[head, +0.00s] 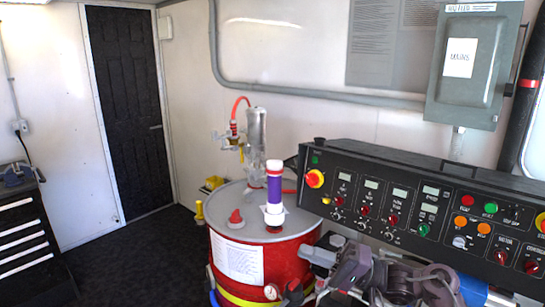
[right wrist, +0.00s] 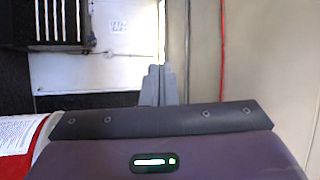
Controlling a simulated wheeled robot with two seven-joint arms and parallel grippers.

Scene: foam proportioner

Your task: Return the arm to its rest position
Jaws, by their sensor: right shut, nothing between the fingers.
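My right arm (head: 395,280) is in the lower right of the head view, in front of the control panel (head: 425,210). Its right gripper (head: 308,251) points left, at the right side of the red drum (head: 285,262); I cannot tell whether it touches the drum. In the right wrist view the gripper's grey fingers (right wrist: 158,84) are together with nothing between them. The drum also shows at the left edge of that view (right wrist: 20,160). My left gripper is in neither view.
A black drawer cabinet (head: 25,240) is at the left.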

